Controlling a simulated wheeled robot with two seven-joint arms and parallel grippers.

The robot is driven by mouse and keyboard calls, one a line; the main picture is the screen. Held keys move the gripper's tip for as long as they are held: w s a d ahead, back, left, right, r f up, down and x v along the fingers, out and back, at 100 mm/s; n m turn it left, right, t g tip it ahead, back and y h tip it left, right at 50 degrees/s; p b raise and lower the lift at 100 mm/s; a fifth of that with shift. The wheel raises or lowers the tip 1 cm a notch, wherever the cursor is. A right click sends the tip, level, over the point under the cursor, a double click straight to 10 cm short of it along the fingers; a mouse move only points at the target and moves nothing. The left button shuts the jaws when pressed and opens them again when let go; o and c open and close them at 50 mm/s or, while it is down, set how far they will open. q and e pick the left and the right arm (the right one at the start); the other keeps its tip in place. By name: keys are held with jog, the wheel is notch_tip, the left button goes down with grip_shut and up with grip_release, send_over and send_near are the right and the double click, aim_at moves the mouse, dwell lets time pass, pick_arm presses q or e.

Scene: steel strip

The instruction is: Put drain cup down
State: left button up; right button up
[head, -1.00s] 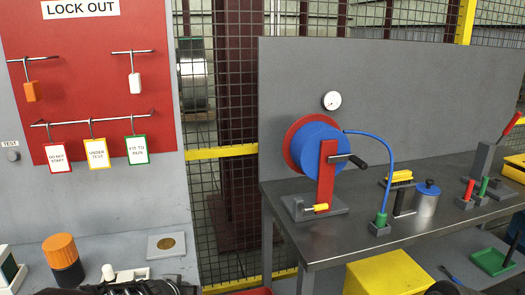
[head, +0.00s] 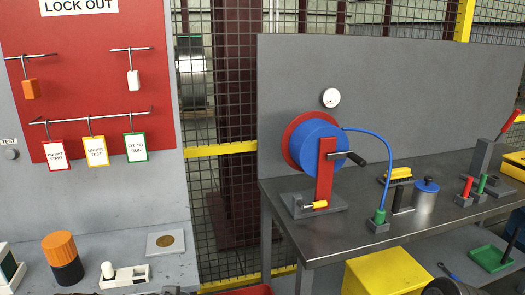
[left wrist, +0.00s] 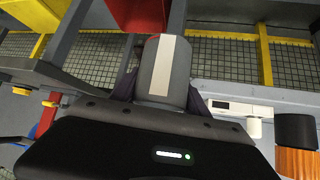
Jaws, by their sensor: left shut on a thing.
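The drain cup is most likely the grey cylinder (left wrist: 150,72) with a pale vertical stripe, in the middle of the left wrist view. My left gripper (left wrist: 163,97) is shut on it, with dark fingers at both sides of its lower part. The wrist housing hides what lies below. In the head view the cup cannot be made out; only a small grey piece shows at the bottom edge near the left bench. I cannot tell whether the cup touches a surface. My right gripper is not in view.
The left bench (head: 120,256) bears an orange-and-black cylinder (head: 63,258), a white block with a knob (head: 124,275) and a plate with a brass disc (head: 166,243). A steel table (head: 345,228) with a blue reel (head: 318,145) stands right. A yellow box (head: 388,272) sits lower.

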pick_arm(q)
jog(key=shift+s+a+f, duration=0.1)
jog(key=shift+s+f, duration=0.95)
jog(key=shift+f, duration=0.15)
jog(key=shift+a, duration=0.1)
dwell(2.0)
